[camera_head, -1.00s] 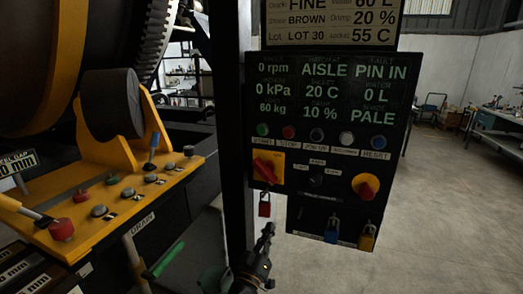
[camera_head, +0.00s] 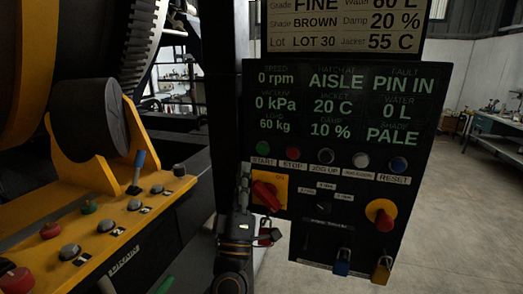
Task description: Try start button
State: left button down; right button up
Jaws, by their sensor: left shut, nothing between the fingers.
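The green start button (camera_head: 262,149) is at the left end of a row of buttons on the dark control panel (camera_head: 420,100), above its START label. My left gripper (camera_head: 243,176) points upward at the panel's left edge, fingers together and empty. Its tips are below and left of the start button, apart from it in the picture, and close to the red switch on a yellow plate (camera_head: 268,193). The red stop button (camera_head: 293,153) is just right of start. The panel's display reads 0 rpm, hatch at AISLE and fault PIN IN. My right gripper is not in view.
Blue (camera_head: 342,262) and yellow (camera_head: 381,270) padlocks hang at the panel's bottom, below a red-and-yellow knob (camera_head: 381,214). A yellow console (camera_head: 130,216) with several buttons stands left. Open floor lies right.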

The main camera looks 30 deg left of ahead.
aim_at(262, 149)
pick_arm(q)
jog(key=w, duration=0.3)
jog(key=w+a+b, duration=0.1)
jog(key=w, duration=0.1)
jog(key=w+a, duration=0.1)
jog(key=w, duration=0.2)
jog(key=shift+w+a+b, duration=0.1)
jog(key=shift+w+b, duration=0.2)
jog(key=shift+w, duration=0.05)
dwell(0.5)
jog(key=shift+w, duration=0.15)
dwell(0.5)
jog(key=shift+w+a, duration=0.1)
jog(key=shift+w, duration=0.2)
jog(key=shift+w+a, duration=0.1)
jog(key=shift+w, duration=0.3)
dwell(0.7)
jog(key=shift+s, duration=0.1)
jog(key=shift+s+d+p, duration=0.2)
jog(key=shift+s+p, duration=0.35)
jog(key=shift+s, duration=0.2)
